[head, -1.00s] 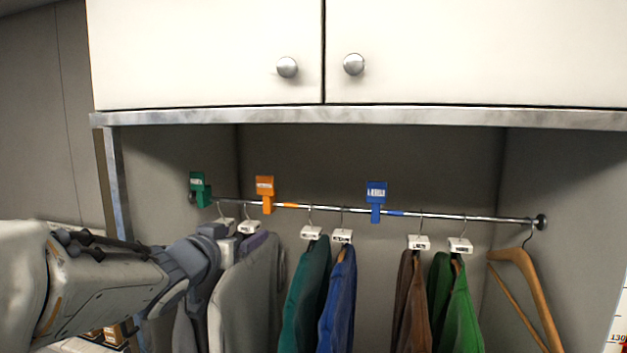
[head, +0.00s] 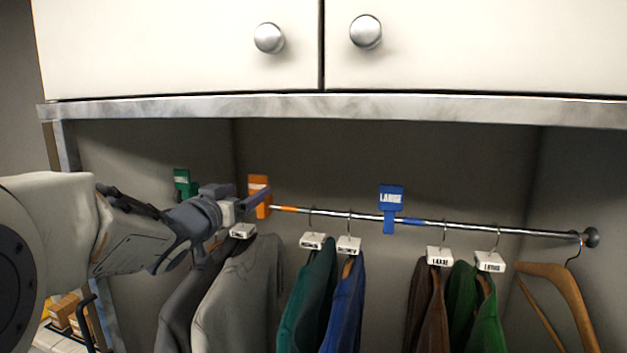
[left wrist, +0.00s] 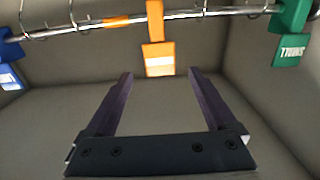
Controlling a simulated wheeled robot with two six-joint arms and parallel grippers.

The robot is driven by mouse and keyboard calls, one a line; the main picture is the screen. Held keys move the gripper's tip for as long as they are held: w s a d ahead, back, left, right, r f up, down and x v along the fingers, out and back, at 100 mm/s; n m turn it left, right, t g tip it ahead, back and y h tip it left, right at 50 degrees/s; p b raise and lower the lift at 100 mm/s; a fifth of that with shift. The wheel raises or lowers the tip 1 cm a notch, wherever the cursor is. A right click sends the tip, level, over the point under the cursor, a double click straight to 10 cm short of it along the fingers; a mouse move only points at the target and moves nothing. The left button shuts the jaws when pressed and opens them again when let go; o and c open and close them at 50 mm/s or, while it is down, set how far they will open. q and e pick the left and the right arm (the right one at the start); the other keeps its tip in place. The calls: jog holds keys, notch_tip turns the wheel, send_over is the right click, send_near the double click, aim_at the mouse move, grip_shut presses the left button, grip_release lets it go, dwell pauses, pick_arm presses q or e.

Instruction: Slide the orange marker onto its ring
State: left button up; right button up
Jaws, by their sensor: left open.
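The orange marker (head: 259,184) hangs on the rail (head: 480,229), just left of an orange ring (head: 288,209) painted around it, with a gap between. My left gripper (head: 256,198) is open at rail height, its fingers in front of the marker and hiding part of it. In the left wrist view, which is turned over, the marker's plate (left wrist: 158,60) shows just beyond and between the two open fingertips (left wrist: 160,75); nothing is gripped. The orange ring (left wrist: 117,21) shows there beside the marker's stem. My right gripper is out of view.
A green marker (head: 182,182) is left of the orange one and a blue marker (head: 391,197) right of it. Several hangers with jackets (head: 240,295) hang below the rail. The cabinet's lower edge (head: 330,108) runs above.

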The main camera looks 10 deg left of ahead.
aim_at(258, 184)
pick_arm(q)
jog(key=w, duration=0.2)
jog(key=w+p, duration=0.1)
jog(key=w, duration=0.3)
jog(key=shift+w+d+p, duration=0.25)
jog(key=shift+w+p, duration=0.05)
jog(key=shift+p, duration=0.1)
grip_shut()
